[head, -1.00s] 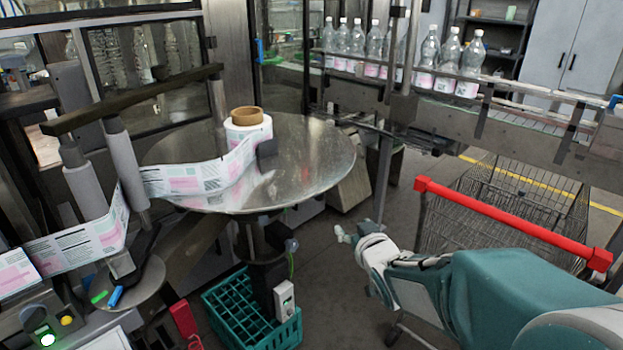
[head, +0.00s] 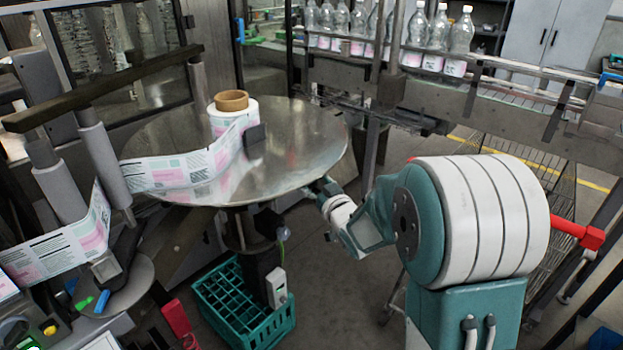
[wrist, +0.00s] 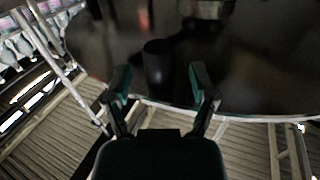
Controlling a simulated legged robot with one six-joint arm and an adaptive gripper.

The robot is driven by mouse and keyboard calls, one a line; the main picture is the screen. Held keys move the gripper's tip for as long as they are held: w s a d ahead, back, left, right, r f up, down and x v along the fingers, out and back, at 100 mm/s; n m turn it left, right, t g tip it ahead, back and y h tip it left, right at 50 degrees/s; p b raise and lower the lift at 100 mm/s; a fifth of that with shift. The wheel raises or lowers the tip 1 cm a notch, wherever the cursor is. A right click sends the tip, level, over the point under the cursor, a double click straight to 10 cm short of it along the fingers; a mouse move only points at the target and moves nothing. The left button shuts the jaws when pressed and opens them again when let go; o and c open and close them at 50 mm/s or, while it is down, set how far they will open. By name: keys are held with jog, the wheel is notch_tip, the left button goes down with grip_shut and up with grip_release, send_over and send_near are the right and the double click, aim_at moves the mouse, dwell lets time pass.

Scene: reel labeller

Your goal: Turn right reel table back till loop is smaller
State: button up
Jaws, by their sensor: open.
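The right reel table (head: 305,145) is a round shiny metal disc in the head view. A white label reel (head: 232,113) with a brown core stands on it. The printed label web (head: 185,172) leaves the reel, curves across the disc in a slack loop and runs left to the rollers. My gripper (head: 318,188) is at the disc's front right rim, partly hidden by the rim and my arm. In the wrist view my gripper (wrist: 160,78) has its fingers apart, with the dark disc (wrist: 255,80) beyond them. I cannot tell whether they touch the rim.
A dark block (head: 255,135) sits on the disc beside the web. Grey rollers (head: 105,165) stand left. A green crate (head: 245,310) is on the floor below. A bottle conveyor (head: 480,90) runs behind, and a red-handled cart (head: 585,235) is at right.

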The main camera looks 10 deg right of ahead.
jog(key=shift+x, duration=1)
jog(key=shift+w, duration=0.2)
jog(key=shift+c, duration=0.4)
grip_shut()
jog(key=shift+w, duration=0.1)
